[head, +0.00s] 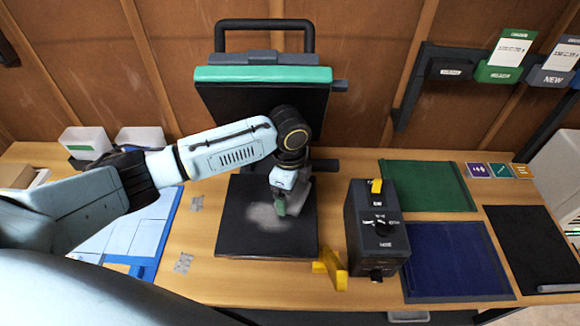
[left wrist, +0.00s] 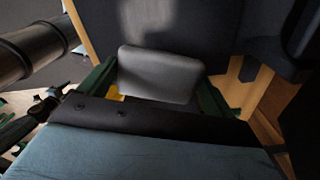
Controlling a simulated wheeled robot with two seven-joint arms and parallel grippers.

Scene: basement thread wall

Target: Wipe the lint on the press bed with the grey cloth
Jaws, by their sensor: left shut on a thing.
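The black press bed (head: 235,235) lies flat on the wooden table, and its dark surface also shows in the left wrist view (left wrist: 185,22). A pale, blurry lint patch (head: 262,216) lies around the middle of the bed. My left gripper (head: 283,205) is over the bed, pointing down at the right side of the patch. It is shut on the grey cloth (left wrist: 158,75), which looks like a folded pad between the green fingers. In the head view the cloth (head: 303,193) is partly hidden by the gripper. I cannot tell whether it touches the bed. My right gripper is not in view.
The press's raised upper plate (head: 262,75) with a teal edge stands behind the bed. A black control box (head: 377,235) and a yellow bracket (head: 331,268) stand close on the right. Green (head: 428,185) and blue (head: 455,262) mats lie further right.

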